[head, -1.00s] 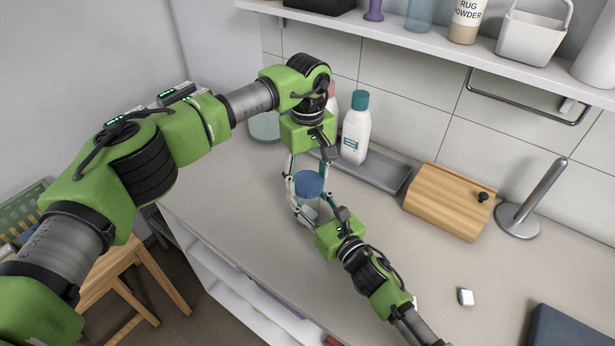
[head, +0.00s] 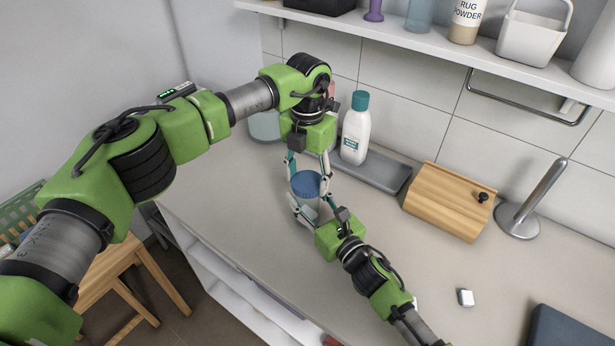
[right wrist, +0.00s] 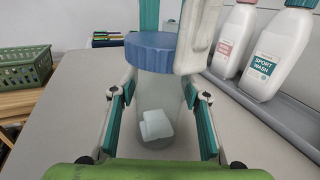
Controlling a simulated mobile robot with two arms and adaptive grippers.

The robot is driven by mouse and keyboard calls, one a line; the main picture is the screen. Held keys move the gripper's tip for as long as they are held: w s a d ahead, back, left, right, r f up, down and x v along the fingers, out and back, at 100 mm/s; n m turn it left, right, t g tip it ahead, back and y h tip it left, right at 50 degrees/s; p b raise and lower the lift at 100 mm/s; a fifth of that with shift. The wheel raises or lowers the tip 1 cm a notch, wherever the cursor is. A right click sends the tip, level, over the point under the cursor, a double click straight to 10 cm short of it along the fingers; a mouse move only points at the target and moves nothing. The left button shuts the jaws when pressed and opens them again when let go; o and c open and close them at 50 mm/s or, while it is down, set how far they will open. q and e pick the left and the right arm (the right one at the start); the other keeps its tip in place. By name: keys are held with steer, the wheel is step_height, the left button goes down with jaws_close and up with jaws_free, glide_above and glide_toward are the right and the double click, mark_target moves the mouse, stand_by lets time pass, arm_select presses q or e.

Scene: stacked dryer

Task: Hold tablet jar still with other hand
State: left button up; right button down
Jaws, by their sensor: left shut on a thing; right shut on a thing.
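The tablet jar (head: 309,203) stands upright on the counter, a clear body with a blue lid (head: 306,184). In the right wrist view the jar (right wrist: 156,100) shows white tablets (right wrist: 156,124) inside and the blue lid (right wrist: 153,46) on top. My left gripper (head: 308,182) comes down from above and is shut on the lid. My right gripper (head: 306,208) comes in low from the front and is shut on the jar's body, with one finger on each side in the right wrist view. The jar is partly hidden by the fingers in the head view.
A white bottle with a teal cap (head: 355,130) stands on a grey tray (head: 384,176) behind the jar. A wooden box (head: 448,200), a metal holder (head: 520,218) and a small white block (head: 466,297) are to the right. The middle counter is clear.

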arm_select(q)
steer(key=n, duration=2.1)
steer(key=shift+n, duration=0.4)
steer(key=shift+r, duration=0.2)
steer(key=shift+r, duration=0.95)
